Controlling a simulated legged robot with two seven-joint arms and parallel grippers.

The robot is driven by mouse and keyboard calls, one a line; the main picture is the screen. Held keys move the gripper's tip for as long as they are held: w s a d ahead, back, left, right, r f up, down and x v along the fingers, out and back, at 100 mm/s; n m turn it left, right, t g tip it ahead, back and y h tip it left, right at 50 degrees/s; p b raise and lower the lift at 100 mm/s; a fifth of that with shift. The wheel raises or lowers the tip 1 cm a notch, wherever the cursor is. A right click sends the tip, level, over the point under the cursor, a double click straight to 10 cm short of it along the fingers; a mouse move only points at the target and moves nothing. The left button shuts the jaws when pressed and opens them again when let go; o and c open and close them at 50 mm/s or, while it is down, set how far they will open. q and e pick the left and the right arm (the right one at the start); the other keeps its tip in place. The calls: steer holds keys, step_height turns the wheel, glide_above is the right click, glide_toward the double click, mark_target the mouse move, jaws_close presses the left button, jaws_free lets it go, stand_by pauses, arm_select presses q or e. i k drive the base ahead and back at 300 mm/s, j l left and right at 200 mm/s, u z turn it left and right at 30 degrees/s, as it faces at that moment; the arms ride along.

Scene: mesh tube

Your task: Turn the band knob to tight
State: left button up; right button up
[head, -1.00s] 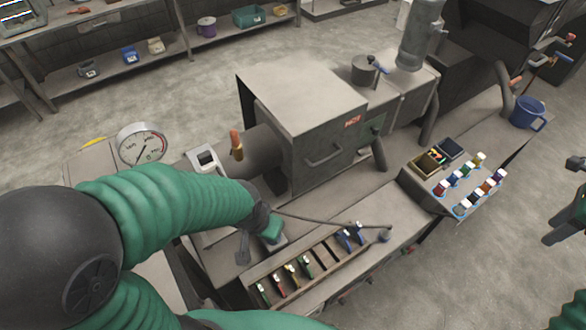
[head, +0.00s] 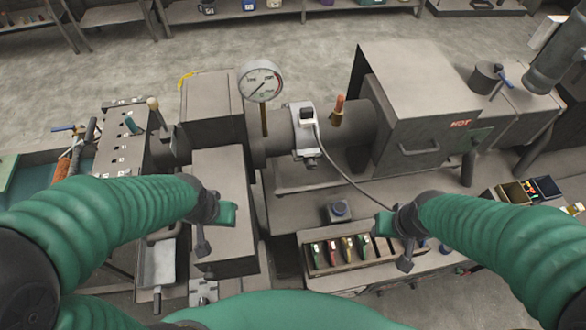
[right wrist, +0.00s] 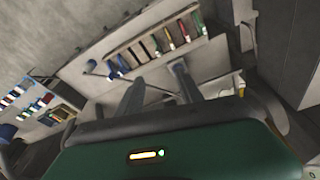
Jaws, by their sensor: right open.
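A pale band (head: 305,135) wraps the grey tube (head: 350,122) left of the furnace box. A white unit with a dark top sits on the band, and a cable runs from it toward my right arm. A small dark fitting (head: 311,163) shows at the band's lower end; I cannot tell if this is the knob or read its setting.
A round gauge (head: 261,81) stands left of the band. An orange-handled fitting (head: 338,108) rises from the tube beside it. The furnace box marked HOT (head: 415,110) is on the right. A rack of coloured tools (head: 345,252) and a blue-topped button box (head: 339,211) lie in front.

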mark_target(310, 165)
steer(key=k+j, duration=0.1)
steer(key=j, duration=0.25)
steer(key=k+j+z, duration=0.1)
steer(key=j, duration=0.25)
steer(key=k+j, duration=0.1)
steer(key=j, duration=0.25)
steer(key=k+j, duration=0.15)
steer(key=j, duration=0.2)
steer(key=j+z, duration=0.05)
